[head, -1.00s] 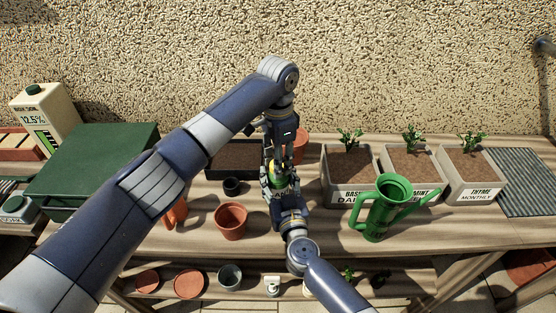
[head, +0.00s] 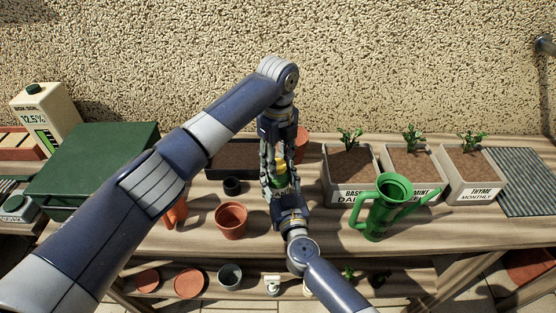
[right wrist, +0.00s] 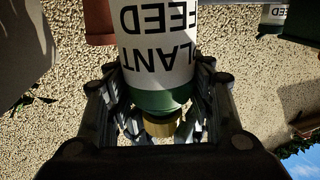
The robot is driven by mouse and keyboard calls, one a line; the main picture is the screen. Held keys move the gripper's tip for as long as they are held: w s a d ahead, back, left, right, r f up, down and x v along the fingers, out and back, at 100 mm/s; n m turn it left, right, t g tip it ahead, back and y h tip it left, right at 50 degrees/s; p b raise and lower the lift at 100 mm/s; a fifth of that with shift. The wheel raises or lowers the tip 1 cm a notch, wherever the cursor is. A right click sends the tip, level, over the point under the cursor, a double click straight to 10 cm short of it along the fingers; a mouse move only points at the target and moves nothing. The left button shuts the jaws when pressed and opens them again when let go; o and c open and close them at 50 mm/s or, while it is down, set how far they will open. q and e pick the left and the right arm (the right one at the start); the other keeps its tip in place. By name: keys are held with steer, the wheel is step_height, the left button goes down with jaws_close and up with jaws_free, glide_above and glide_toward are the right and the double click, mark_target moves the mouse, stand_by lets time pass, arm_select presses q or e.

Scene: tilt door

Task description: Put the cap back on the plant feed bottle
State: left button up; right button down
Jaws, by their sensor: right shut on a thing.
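The plant feed bottle (right wrist: 158,50), with a white label and green shoulder, fills the top middle of the right wrist view, upside down in the picture. A yellow-brown cap or neck (right wrist: 162,124) is at its end; I cannot tell how it is seated. My right gripper (right wrist: 161,88) is shut on the bottle, a finger on each side. In the head view the yellow top (head: 281,166) shows just above it. My left gripper (head: 279,158) points down over the bottle top, with its fingers apart on either side. Contact with the cap is hidden.
A green watering can (head: 380,212) and labelled planters (head: 350,190) stand to the right. A terracotta pot (head: 231,222), a small black pot (head: 232,187) and a soil tray (head: 228,158) are on the left. A green box (head: 90,160) stands further left. The lower shelf (head: 250,275) holds several pots.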

arm_select(q)
steer(key=shift+o, duration=0.6)
step_height(320, 180, up, 12)
arm_select(e)
steer(key=c, duration=0.7)
jaws_free()
steer(key=v, duration=1.2)
